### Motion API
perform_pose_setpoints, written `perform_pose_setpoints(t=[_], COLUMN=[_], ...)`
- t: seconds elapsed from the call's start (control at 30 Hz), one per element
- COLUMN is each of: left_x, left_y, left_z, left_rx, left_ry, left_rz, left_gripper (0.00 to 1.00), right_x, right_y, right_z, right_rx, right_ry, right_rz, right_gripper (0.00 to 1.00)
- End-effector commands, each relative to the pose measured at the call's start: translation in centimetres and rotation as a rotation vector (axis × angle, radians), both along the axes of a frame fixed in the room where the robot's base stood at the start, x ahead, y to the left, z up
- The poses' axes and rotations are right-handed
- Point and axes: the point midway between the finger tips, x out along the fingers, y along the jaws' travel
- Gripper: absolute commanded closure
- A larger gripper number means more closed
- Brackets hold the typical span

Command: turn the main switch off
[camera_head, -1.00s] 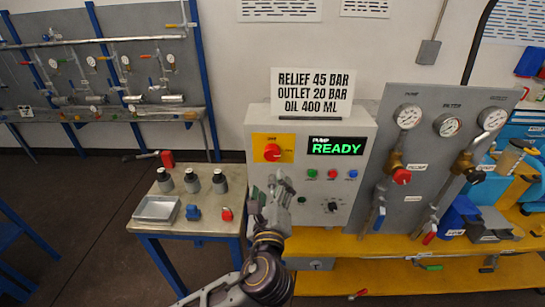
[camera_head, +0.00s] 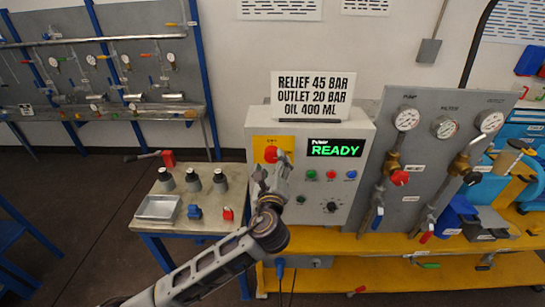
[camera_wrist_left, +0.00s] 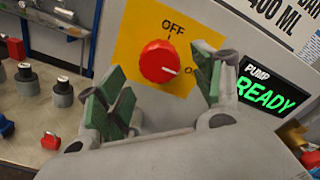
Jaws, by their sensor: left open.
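The main switch is a red rotary knob (camera_wrist_left: 159,62) on a yellow plate (camera_wrist_left: 128,45) marked OFF at the top and ON at the right. Its white mark points right, toward ON. In the head view the knob (camera_head: 271,154) is partly covered by my left gripper (camera_head: 271,165). In the left wrist view my left gripper (camera_wrist_left: 160,95) is open, with its green-padded fingers on either side of the knob in the picture and nothing between them. I cannot tell whether a finger touches the knob. My right gripper is not in view.
The control box (camera_head: 351,200) has a lit READY display (camera_head: 336,148), small buttons and a black knob. A side table (camera_head: 190,236) at left holds dark-topped cylinders, a tray (camera_head: 158,207) and small blue and red parts. A gauge panel (camera_head: 425,170) stands at right.

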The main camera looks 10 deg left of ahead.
Motion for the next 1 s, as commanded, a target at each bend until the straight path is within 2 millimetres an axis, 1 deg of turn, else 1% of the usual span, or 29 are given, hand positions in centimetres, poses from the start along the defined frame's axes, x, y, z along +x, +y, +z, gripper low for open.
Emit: perform_pose_setpoints(t=[0.1, 0.3, 0.5, 0.77, 1.0], left_x=[1.4, 2.9, 3.5, 3.5, 3.5], left_y=[0.2, 0.4, 0.5, 0.5, 0.5], left_z=[0.1, 0.1, 0.0, 0.0, 0.0], left_rx=[0.000, 0.001, 0.000, 0.000, 0.000], left_ry=[0.001, 0.000, 0.001, 0.001, 0.001], left_rz=[0.001, 0.000, 0.000, 0.000, 0.000], left_gripper=[0.33, 0.33, 0.33, 0.33, 0.64], right_x=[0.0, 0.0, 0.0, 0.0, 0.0], right_y=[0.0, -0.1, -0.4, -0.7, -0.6], right_z=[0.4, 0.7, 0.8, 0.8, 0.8], right_rx=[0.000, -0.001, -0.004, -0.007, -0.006], right_ry=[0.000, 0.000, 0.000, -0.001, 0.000], right_rz=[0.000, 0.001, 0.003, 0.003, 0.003], right_gripper=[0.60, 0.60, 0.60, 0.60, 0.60])
